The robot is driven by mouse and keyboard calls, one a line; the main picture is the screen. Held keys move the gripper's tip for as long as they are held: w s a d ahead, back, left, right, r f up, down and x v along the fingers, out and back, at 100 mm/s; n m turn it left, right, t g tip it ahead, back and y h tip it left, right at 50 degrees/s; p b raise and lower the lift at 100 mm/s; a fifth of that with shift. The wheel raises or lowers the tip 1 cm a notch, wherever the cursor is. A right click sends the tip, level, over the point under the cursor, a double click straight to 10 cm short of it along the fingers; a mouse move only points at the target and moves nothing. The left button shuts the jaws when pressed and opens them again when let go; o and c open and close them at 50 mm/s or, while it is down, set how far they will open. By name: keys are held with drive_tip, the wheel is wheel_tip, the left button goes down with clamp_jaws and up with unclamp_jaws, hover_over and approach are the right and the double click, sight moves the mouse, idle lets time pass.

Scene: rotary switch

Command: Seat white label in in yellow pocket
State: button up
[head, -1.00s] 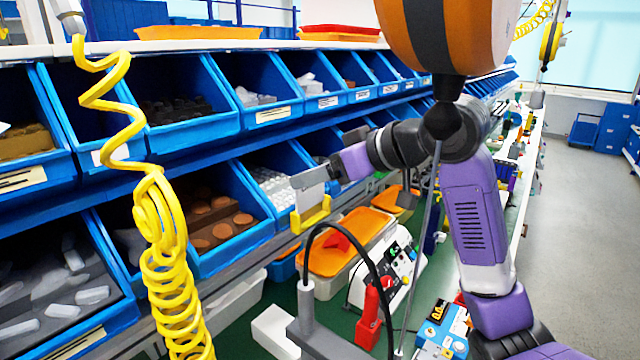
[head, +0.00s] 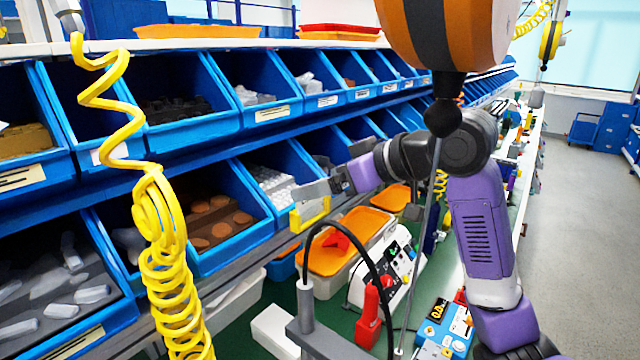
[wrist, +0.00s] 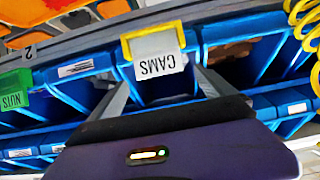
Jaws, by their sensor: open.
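The white label (wrist: 158,65), printed CAMS, sits in the yellow pocket (wrist: 127,47) in the wrist view, where both appear upside down. The label's printed part stands out past the pocket's open side. I cannot tell whether it is fully down. In the head view my gripper (head: 318,189) is just above the pocket.
Blue bins (head: 225,222) with parts line the rack on the left. A yellow coiled hose (head: 165,230) hangs in front of it. An orange-lidded box (head: 345,240) and a white device (head: 385,270) stand below. A green NUTS label (wrist: 15,95) shows in the wrist view.

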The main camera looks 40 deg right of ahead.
drive_tip(key=v, duration=1)
drive_tip(key=shift+s, duration=0.15)
drive_tip(key=shift+r, duration=0.1)
